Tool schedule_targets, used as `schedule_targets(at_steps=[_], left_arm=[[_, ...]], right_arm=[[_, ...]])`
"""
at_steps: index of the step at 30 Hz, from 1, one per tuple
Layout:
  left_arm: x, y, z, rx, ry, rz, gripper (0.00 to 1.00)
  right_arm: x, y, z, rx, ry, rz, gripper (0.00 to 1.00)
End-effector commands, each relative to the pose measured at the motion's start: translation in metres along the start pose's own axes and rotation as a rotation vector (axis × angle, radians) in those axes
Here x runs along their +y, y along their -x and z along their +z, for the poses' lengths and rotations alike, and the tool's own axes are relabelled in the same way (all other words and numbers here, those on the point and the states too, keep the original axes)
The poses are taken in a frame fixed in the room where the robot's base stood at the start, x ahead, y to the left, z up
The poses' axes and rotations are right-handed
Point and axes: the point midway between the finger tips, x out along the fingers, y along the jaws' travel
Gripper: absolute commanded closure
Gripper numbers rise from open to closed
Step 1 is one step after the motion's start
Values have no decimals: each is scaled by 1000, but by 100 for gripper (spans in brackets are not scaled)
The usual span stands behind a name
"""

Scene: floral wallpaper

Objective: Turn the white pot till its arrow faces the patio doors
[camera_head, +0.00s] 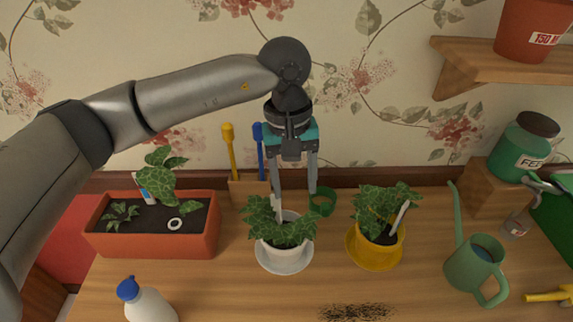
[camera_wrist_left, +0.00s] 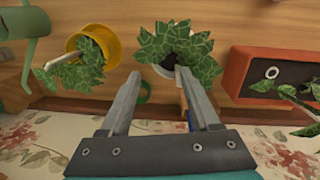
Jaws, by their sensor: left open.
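The white pot (camera_head: 285,257) with a leafy plant stands on a white saucer (camera_head: 284,268) on the wooden bench. In the left wrist view the leaves cover most of the white pot (camera_wrist_left: 149,73). I cannot make out an arrow on it, and no patio doors show. My left gripper (camera_head: 294,195) comes down from above, just behind the pot, pointing at it. Its fingers are open and apart, with nothing held between them. In the left wrist view the fingertips of my left gripper (camera_wrist_left: 158,76) are close to the leaves; I cannot tell if they touch.
A yellow pot (camera_head: 377,239) stands to the right, then a green watering can (camera_head: 474,268). A terracotta planter (camera_head: 150,240) is to the left, with a white bottle (camera_head: 149,305) in front. A wooden tool holder (camera_head: 246,189) and green ring (camera_head: 323,203) are behind. Dark soil (camera_head: 356,312) lies in front.

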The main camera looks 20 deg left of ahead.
Motion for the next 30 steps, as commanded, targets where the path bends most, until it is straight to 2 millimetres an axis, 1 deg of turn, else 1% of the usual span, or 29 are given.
schedule_targets(at_steps=[1,4,8,11,24,27,30], left_arm=[[-9,4,-7,25,-6,-36,37],[-17,6,-14,48,-13,-74,37],[-20,-7,-15,48,-15,-82,37],[-21,-23,-15,46,-16,-81,37],[-26,-109,-18,44,-14,-78,37],[-28,-124,-19,45,-15,-77,37],[-28,-134,-20,47,-14,-76,37]], right_arm=[[0,0,0,-1,0,0,50],[0,0,0,-1,-1,0,50],[-1,1,1,-1,-1,-1,50],[-2,2,1,-2,-2,-3,50],[-5,6,2,-3,-3,-6,50],[-5,6,2,-3,-3,-6,50],[-4,6,2,-3,-3,-6,50]])
